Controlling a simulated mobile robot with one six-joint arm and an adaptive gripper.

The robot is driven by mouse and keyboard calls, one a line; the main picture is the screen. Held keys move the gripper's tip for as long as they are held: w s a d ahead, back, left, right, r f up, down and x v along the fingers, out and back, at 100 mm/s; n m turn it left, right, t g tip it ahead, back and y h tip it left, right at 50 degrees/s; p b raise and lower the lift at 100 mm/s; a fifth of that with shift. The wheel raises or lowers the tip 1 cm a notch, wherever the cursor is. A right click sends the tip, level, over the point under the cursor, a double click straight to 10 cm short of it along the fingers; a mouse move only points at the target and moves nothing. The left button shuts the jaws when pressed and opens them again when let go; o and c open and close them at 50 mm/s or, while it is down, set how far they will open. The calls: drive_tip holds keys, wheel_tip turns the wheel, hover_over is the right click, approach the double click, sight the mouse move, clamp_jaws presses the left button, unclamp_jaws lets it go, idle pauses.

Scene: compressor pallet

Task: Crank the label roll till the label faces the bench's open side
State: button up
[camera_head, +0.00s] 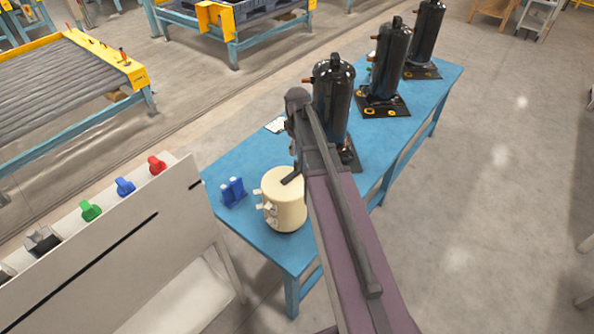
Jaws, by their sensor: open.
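The label roll (284,207) is a cream cylinder standing upright on the near end of the blue bench (240,160). Several small white tabs, which look like the label (266,207), stick out from its left side in the picture. My gripper (292,177) is at the roll's top right edge, partly hidden by my own arm. A dark finger-like piece reaches over the roll's top. The gripper is open; whether it touches the roll I cannot tell. No crank handle can be made out clearly.
A blue holder (233,192) stands left of the roll. Black compressors (388,60) stand along the bench beyond my arm. A white panel with coloured knobs (122,187) is close at left. Open floor (490,170) lies to the right of the bench.

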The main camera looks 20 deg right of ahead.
sight(297, 161)
drive_tip(key=shift+a+f+b, duration=0.1)
drive_tip(key=shift+f+b, duration=4.3)
drive_tip(key=shift+f, duration=0.35)
clamp_jaws()
